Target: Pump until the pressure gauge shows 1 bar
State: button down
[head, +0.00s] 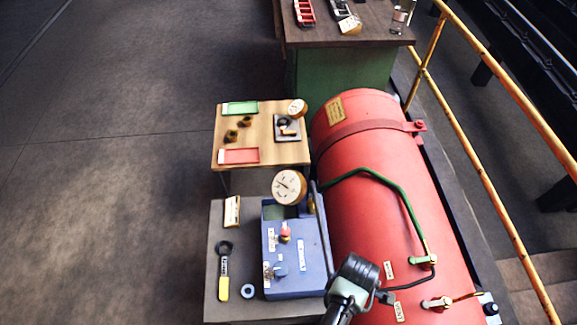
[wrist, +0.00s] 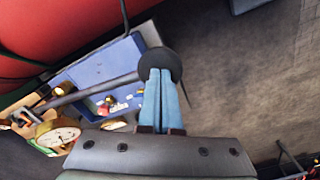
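The blue pump box (head: 285,262) stands on a grey bench beside the red boiler. Its round white pressure gauge (head: 289,187) sits at the back of the box; I cannot read its value. The gauge also shows in the wrist view (wrist: 58,136). The pump lever (head: 322,235) runs along the box's right side. In the wrist view the lever (wrist: 95,88) ends in a dark round knob (wrist: 160,60). My gripper (wrist: 160,75) has its blue fingers close together, overlapping the knob; I cannot tell whether they touch or grip it. The fingertips are hidden in the head view.
The red boiler (head: 375,180) with a green pipe is close on the right. A yellow-handled tool (head: 223,285) and a ring (head: 248,292) lie left of the box. A wooden table (head: 265,155) with trays stands behind. The floor at left is clear.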

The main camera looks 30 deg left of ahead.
notch_tip(320, 180, down, 14)
jog(key=b, duration=1.2)
notch_tip(320, 180, up, 16)
jog(key=p, duration=1.6)
jog(key=shift+f, duration=0.1)
jog(key=shift+f, duration=0.1)
jog(key=shift+f+b, duration=4.45)
jog(key=shift+f, duration=0.8)
notch_tip(320, 180, up, 11)
jog(key=p, duration=1)
jog(key=shift+w+a+f, duration=0.1)
jog(key=shift+w+f, duration=0.05)
notch_tip(320, 180, up, 3)
jog(key=p, duration=0.2)
jog(key=shift+f+p, duration=0.15)
jog(key=shift+p, duration=0.25)
jog(key=shift+r, duration=1.15)
